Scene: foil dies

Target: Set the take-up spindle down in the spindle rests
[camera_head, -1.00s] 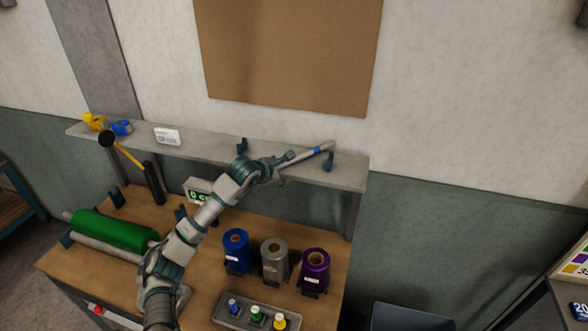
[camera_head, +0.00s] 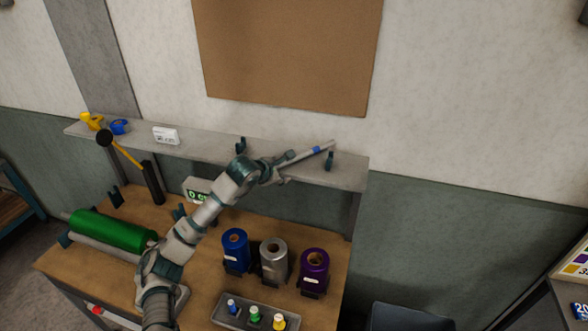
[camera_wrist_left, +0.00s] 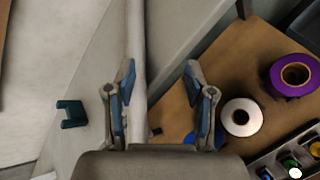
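The take-up spindle (camera_head: 302,156) is a thin pale grey rod with a blue band. It slants up to the right from my left gripper (camera_head: 277,174), over the back shelf. In the left wrist view the spindle (camera_wrist_left: 137,40) runs past the left finger of my gripper (camera_wrist_left: 160,75). The fingers stand well apart, with a clear gap between rod and right finger. Dark teal hook-like rests stand on the shelf, one at left (camera_head: 240,146) and one at right (camera_head: 329,160), below the rod's far end. I cannot tell whether they touch. My right gripper is out of view.
On the bench (camera_head: 205,275) stand a blue roll (camera_head: 235,250), a silver roll (camera_head: 273,262) and a purple roll (camera_head: 314,270). A green roll (camera_head: 110,230) lies at left.

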